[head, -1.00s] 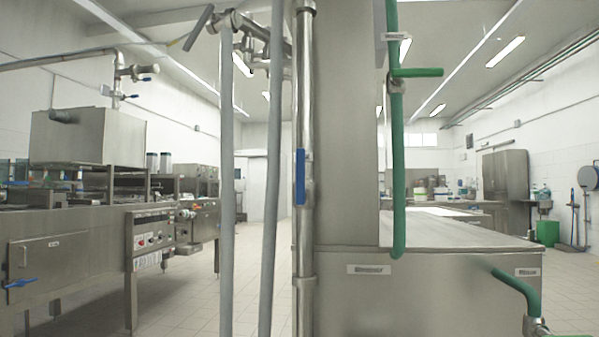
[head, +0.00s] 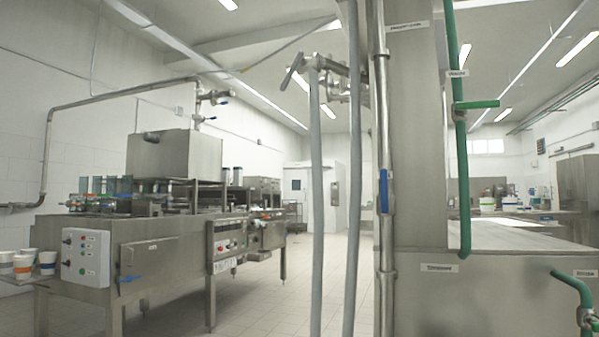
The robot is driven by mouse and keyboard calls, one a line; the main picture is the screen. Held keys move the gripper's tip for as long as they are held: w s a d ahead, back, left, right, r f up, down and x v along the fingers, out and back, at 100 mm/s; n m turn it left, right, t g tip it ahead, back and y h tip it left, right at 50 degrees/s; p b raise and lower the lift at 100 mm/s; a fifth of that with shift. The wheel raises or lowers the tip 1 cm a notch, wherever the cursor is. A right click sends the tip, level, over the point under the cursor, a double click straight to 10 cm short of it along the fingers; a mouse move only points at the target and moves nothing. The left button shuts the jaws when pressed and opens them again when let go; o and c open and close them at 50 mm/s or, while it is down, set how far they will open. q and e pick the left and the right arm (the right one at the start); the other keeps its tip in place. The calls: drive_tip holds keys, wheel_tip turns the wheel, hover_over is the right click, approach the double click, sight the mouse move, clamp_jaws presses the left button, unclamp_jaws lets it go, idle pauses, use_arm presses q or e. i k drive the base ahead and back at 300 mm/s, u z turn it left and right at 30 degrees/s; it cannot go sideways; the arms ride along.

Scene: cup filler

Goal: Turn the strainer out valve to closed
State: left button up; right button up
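Several valves are in view, and I cannot read which label names the strainer out valve. A blue-handled valve (head: 383,191) sits on an upright steel pipe, its handle in line with the pipe. A green lever (head: 477,104) stands out level from an upright green pipe (head: 462,180). A grey lever (head: 292,71) is tilted at the top of the grey hoses. A small blue-handled valve (head: 219,101) is on piping above the steel tank at the left. Neither of my grippers is in view.
A steel cabinet (head: 420,300) and column stand close at the right. A long steel machine (head: 160,255) with a control box (head: 86,257) fills the left. Cups (head: 22,266) stand on a side shelf. Tiled floor (head: 265,300) is open between them.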

sight(384, 178)
drive_tip(key=u, duration=1.05)
drive_tip(key=i, duration=1.1)
drive_tip(key=z, duration=1.55)
